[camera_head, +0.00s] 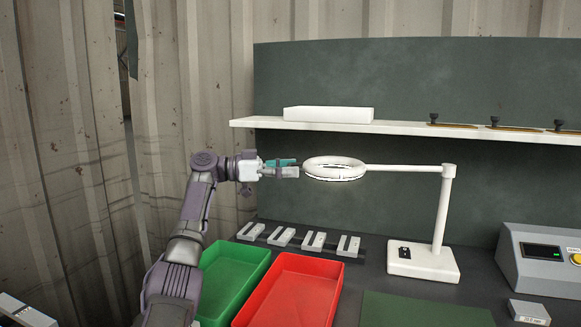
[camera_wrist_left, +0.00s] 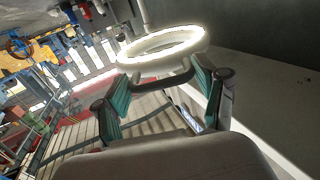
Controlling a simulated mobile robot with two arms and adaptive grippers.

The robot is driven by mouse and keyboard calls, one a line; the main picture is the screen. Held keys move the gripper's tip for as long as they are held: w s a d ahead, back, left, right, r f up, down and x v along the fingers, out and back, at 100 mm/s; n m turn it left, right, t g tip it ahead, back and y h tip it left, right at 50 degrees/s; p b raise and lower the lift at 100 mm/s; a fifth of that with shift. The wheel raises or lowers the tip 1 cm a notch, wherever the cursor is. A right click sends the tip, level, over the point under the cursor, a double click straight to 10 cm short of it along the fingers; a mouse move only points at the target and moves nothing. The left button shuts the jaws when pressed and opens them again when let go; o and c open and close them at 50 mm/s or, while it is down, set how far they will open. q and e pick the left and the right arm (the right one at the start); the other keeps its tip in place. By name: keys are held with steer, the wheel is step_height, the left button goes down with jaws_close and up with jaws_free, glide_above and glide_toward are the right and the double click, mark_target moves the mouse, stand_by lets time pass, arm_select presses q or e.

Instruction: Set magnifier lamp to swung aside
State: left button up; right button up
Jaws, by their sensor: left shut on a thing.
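The magnifier lamp has a white ring head (camera_head: 335,177) on a horizontal arm (camera_head: 405,168), an upright post (camera_head: 442,215) and a white base (camera_head: 424,264). The head is level, left of the post, above the bench. My left gripper (camera_head: 297,168) is at the head's left side. In the left wrist view the lit ring (camera_wrist_left: 158,56) lies just beyond my left gripper (camera_wrist_left: 160,80). A dark curved handle (camera_wrist_left: 163,83) on the ring's near side is between the teal-padded fingers, which are shut on it. The pad contact is not clear. My right gripper is not in view.
A green tray (camera_head: 263,254) and a red tray (camera_head: 338,290) stand below the lamp head. Several grey blocks (camera_head: 281,238) line the bench behind them. A white shelf (camera_head: 400,127) runs above the lamp. A grey control box (camera_head: 535,273) stands right of the base.

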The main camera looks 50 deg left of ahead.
arm_select(q)
steer(key=shift+d+f, duration=0.1)
steer(key=shift+d, duration=0.05)
steer(key=o, duration=1.4)
steer(key=shift+w, duration=0.15)
steer(key=v, duration=1.2)
